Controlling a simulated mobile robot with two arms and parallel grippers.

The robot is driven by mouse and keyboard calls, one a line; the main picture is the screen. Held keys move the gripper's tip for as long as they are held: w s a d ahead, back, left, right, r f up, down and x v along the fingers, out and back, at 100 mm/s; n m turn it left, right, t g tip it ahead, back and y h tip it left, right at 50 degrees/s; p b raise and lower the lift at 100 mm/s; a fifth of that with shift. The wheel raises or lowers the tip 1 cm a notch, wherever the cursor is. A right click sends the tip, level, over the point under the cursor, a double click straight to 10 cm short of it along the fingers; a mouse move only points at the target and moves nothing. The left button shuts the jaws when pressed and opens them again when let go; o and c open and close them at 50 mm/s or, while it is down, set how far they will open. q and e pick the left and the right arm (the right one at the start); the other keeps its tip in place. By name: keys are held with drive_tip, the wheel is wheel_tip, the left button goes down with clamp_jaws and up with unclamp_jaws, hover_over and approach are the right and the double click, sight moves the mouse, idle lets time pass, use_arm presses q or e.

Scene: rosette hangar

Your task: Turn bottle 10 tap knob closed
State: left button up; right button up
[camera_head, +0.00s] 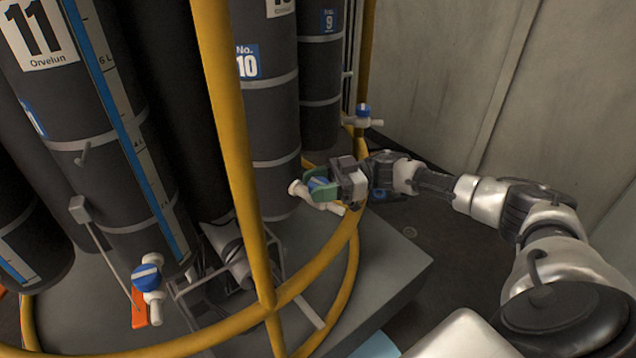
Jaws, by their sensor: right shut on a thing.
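Bottle 10 (271,122) is a dark grey cylinder with a blue "No. 10" label, standing behind the yellow frame. Its tap (300,189) is white and sticks out low at the bottle's right side. The blue tap knob (319,184) is partly hidden by green finger pads. My right gripper (323,187) reaches in from the right and is shut on the knob. I cannot make out which way the knob is turned. My left gripper is not in view.
Yellow rails (236,150) of the round frame pass in front of the bottles. Bottle 11 (95,120) stands at left, with another blue-knobbed tap (147,277) below. Bottle 9 (320,85) stands behind, with its own tap (363,117). Open floor lies right of the grey plinth (385,265).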

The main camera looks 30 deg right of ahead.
drive_tip(key=m+t+h+p, duration=0.5)
drive_tip(key=p, duration=0.1)
drive_tip(key=m+t+h+p, duration=0.4)
drive_tip(key=m+t+p, duration=0.1)
drive_tip(key=t+p, duration=0.1)
drive_tip(key=shift+r+h, duration=0.2)
drive_tip(key=shift+h, duration=0.2)
drive_tip(key=m+t+h+p, duration=0.1)
drive_tip(key=h, duration=0.1)
drive_tip(key=shift+m+h, duration=0.3)
drive_tip(key=shift+m, duration=0.1)
drive_tip(key=m+t+h+p, duration=0.1)
drive_tip(key=m+h+p, duration=0.1)
drive_tip(key=h, duration=0.2)
drive_tip(key=shift+f, duration=0.15)
drive_tip(key=shift+m+h, duration=1.8)
drive_tip(key=shift+h, duration=0.7)
drive_tip(key=shift+g+h+p, duration=0.3)
drive_tip(key=o, duration=0.9)
